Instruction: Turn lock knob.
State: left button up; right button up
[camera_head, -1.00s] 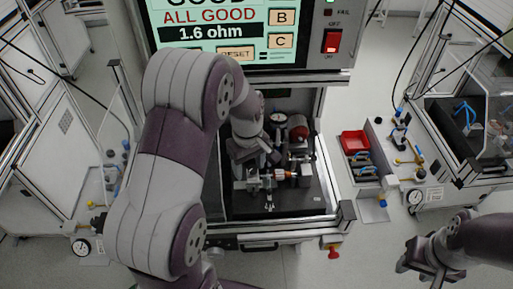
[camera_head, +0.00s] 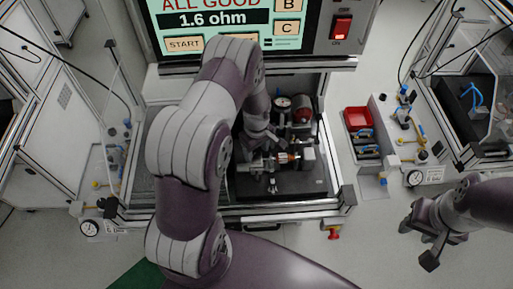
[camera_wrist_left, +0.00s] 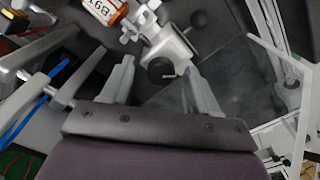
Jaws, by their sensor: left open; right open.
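In the left wrist view a round black knob (camera_wrist_left: 161,69) sits on a grey metal clamp body (camera_wrist_left: 166,47). It appears between the two fingers of my open left gripper (camera_wrist_left: 159,72); I cannot tell whether they touch it. An orange part with a white label (camera_wrist_left: 106,12) is held beside the clamp; in the head view the orange part (camera_head: 283,158) is on the dark fixture plate (camera_head: 305,188). My left gripper (camera_head: 262,143) is mostly hidden behind its arm there. My right gripper (camera_head: 418,244) is open and empty, over the floor at right.
A test screen (camera_head: 215,22) with a red switch (camera_head: 342,28) stands above the fixture. A second black ball handle (camera_wrist_left: 203,19) is near the clamp. A red bin (camera_head: 358,119) and a gauge (camera_head: 415,178) stand at right. Frame posts flank the fixture.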

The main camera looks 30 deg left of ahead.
pick_arm(q)
jog(key=shift+s+d+r, duration=0.1)
jog(key=shift+s, duration=0.05)
jog(key=shift+c, duration=0.9)
jog(key=c, duration=0.9)
jog(key=shift+o, duration=0.2)
jog(key=n+b, duration=0.1)
jog(key=n, duration=0.2)
jog(key=n+b, duration=0.1)
jog(key=n, duration=0.2)
jog(key=shift+n, duration=0.4)
jog(key=n, duration=0.4)
jog(key=shift+b, duration=0.4)
jog(key=shift+n, duration=1.6)
jog(key=shift+f, duration=0.2)
